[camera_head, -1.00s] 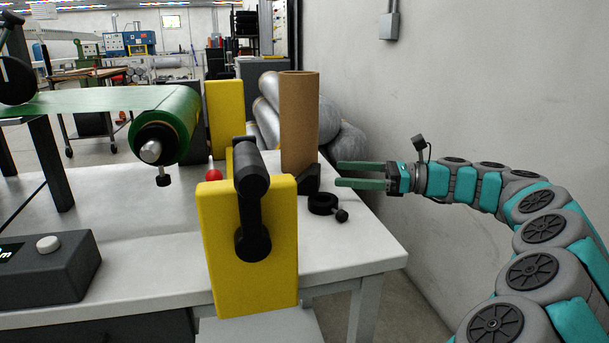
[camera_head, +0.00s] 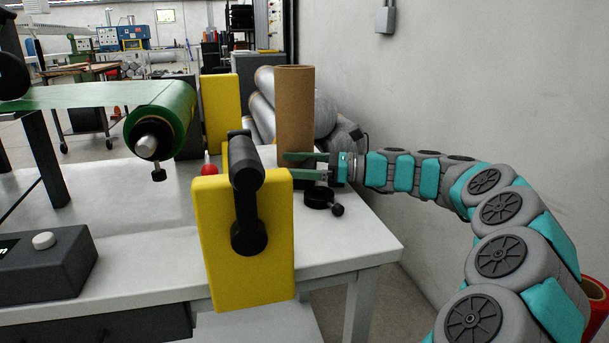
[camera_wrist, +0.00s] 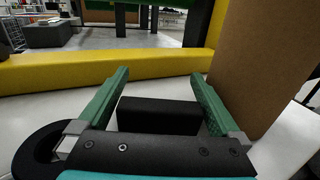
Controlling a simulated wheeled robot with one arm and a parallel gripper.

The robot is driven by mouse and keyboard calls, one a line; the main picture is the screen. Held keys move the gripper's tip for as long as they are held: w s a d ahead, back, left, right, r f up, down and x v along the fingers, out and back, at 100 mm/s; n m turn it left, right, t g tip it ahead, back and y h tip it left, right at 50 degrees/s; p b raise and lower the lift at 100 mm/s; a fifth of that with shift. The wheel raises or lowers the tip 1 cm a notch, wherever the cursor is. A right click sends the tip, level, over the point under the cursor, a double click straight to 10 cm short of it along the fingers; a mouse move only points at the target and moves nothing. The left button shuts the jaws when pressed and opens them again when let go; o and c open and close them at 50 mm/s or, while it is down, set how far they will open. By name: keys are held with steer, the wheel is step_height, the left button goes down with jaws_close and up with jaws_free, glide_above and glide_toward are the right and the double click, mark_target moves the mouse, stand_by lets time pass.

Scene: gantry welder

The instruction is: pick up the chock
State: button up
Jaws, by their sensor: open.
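The chock (camera_wrist: 158,115) is a small black block on the white tabletop. In the wrist view it lies between the two green fingers of my gripper (camera_wrist: 160,75), with a gap visible on each side. In the head view my gripper (camera_head: 288,164) is at the foot of the brown cardboard tube (camera_head: 295,105), and its fingers mostly hide the chock. The gripper is open, with the fingers on either side of the chock and not closed on it.
The tube (camera_wrist: 265,60) stands close by the right finger in the wrist view. A black ring with a knob (camera_head: 319,197) lies just in front of the gripper. A yellow block with a black handle (camera_head: 215,245) stands to the left. A wall (camera_head: 450,90) is behind my arm.

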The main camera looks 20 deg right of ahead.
steer(key=shift+w+a, duration=0.1)
steer(key=shift+a, duration=0.1)
steer(key=shift+c, duration=0.2)
steer(key=c, duration=1.3)
steer(key=shift+c, duration=1.1)
steer(key=shift+r, duration=0.15)
